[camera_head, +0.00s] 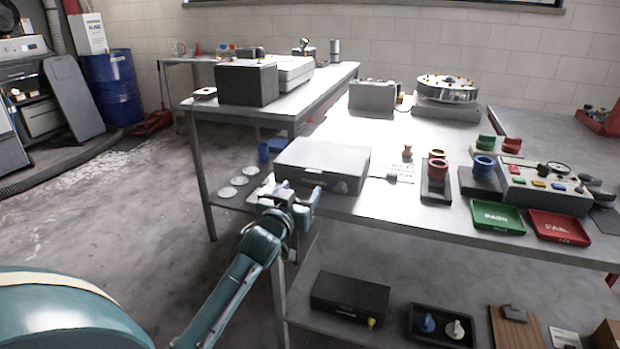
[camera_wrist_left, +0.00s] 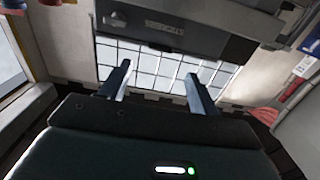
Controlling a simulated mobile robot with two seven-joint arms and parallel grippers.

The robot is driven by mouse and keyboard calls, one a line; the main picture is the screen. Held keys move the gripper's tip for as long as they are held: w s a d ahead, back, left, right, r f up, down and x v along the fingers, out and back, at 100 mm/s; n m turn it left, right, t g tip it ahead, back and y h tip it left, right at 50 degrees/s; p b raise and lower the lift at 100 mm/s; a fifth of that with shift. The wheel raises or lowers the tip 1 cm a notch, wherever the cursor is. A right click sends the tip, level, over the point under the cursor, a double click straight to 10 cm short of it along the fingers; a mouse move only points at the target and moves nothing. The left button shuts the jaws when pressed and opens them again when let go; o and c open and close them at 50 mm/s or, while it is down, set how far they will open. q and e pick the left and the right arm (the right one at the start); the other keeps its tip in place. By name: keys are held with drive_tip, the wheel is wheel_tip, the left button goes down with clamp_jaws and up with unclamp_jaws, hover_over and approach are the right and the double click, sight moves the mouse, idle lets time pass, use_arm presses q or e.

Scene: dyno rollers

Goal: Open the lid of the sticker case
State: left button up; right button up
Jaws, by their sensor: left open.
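The sticker case appears to be the flat dark grey case (camera_head: 322,160) at the near left corner of the workbench in the head view; its lid looks shut. In the left wrist view a dark case front (camera_wrist_left: 205,22) with a round knob or latch and a small label crosses the top, label text unreadable. My left gripper (camera_head: 297,198) is just in front of the case's near side, at the bench edge. Its two fingers (camera_wrist_left: 157,84) are spread with nothing between them and look apart from the case. My right gripper is not in view.
The workbench (camera_head: 400,208) has a front edge close to my left gripper. Right of the case are a paper sheet (camera_head: 392,171), ring stands (camera_head: 436,185), a green tray (camera_head: 497,216) and a red tray (camera_head: 558,227). A black box (camera_head: 350,295) lies on the lower shelf.

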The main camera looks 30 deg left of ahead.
sight(312, 173)
use_arm(q)
drive_tip(key=x, duration=0.8)
drive_tip(key=shift+b, duration=0.4)
drive_tip(key=shift+w, duration=0.1)
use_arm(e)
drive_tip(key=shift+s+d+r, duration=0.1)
use_arm(q)
drive_tip(key=shift+c, duration=0.5)
